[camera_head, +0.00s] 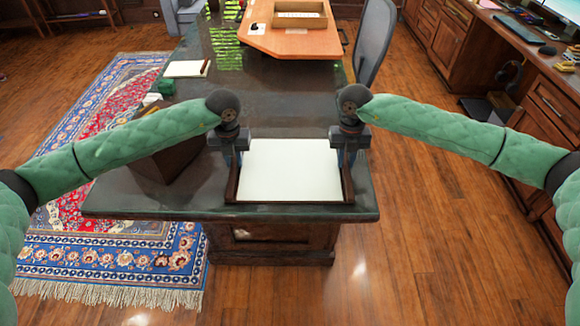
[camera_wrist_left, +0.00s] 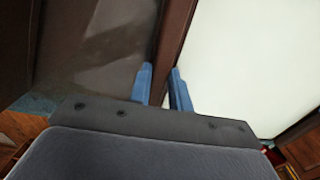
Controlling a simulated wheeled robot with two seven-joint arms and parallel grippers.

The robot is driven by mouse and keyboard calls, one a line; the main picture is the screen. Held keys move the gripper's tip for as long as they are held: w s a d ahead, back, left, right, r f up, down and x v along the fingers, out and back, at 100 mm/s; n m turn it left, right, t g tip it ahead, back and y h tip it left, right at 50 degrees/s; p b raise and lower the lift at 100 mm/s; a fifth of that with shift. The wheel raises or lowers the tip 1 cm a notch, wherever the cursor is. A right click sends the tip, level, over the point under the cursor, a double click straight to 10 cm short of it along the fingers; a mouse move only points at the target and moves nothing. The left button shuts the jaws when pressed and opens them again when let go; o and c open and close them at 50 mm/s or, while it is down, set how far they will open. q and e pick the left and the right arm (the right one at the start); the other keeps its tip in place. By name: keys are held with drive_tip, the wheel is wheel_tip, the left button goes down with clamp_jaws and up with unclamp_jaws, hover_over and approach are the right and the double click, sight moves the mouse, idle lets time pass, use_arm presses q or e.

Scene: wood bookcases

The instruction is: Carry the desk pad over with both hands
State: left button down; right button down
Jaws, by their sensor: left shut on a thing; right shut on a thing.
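The desk pad (camera_head: 290,172) is a white sheet with dark brown side strips, at the near end of the dark desk. My left gripper (camera_head: 234,158) is shut on its left strip. My right gripper (camera_head: 348,157) is shut on its right strip. In the left wrist view the blue fingertips (camera_wrist_left: 162,88) sit either side of the brown strip, with the white pad surface (camera_wrist_left: 240,60) to the right. I cannot tell whether the pad rests on the desk or is slightly above it.
The dark desk (camera_head: 285,95) runs away from me. A brown box (camera_head: 170,160) stands left of the pad, partly behind my left arm. A notepad (camera_head: 187,69) and a green item (camera_head: 166,87) lie farther back. An orange board (camera_head: 290,40) with a wooden tray (camera_head: 300,17) is at the far end. A grey chair (camera_head: 374,40) stands right.

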use_arm(q)
drive_tip(key=shift+r, duration=0.2)
use_arm(e)
drive_tip(key=shift+r, duration=0.2)
